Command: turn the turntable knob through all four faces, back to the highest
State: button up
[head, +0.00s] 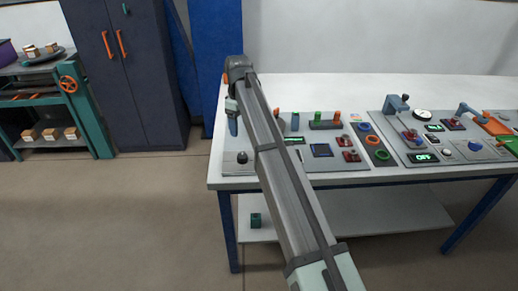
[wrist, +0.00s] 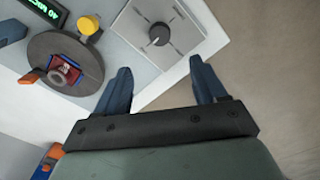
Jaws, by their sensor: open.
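A black round knob with a pale pointer line (wrist: 158,34) sits on a light square plate (wrist: 186,38) with thin lines across it. The knob also shows in the head view (head: 242,157), near the table's front left corner. A dark grey disc (wrist: 45,48) lies left of it in the wrist view, with a blue and red block and a small ring on it; my arm hides the disc in the head view. My gripper (wrist: 160,66) is open and empty, its two blue fingers apart, with the knob beyond the gap between the tips. Its fingers show in the head view (head: 232,122).
A yellow cap (wrist: 88,25) stands between the disc and the plate. A green-lit display (wrist: 40,10) is at upper left. More panels with switches, rings and a lever (head: 412,135) fill the white table (head: 300,88) to the right. The table edge is close to the knob.

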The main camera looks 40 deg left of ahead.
aim_at(242, 156)
notch_tip(242, 156, down, 14)
jog(key=n, duration=0.4)
dwell(0.6)
jog(key=shift+r, duration=0.1)
jog(key=c, duration=1.1)
jog(key=shift+o, duration=0.2)
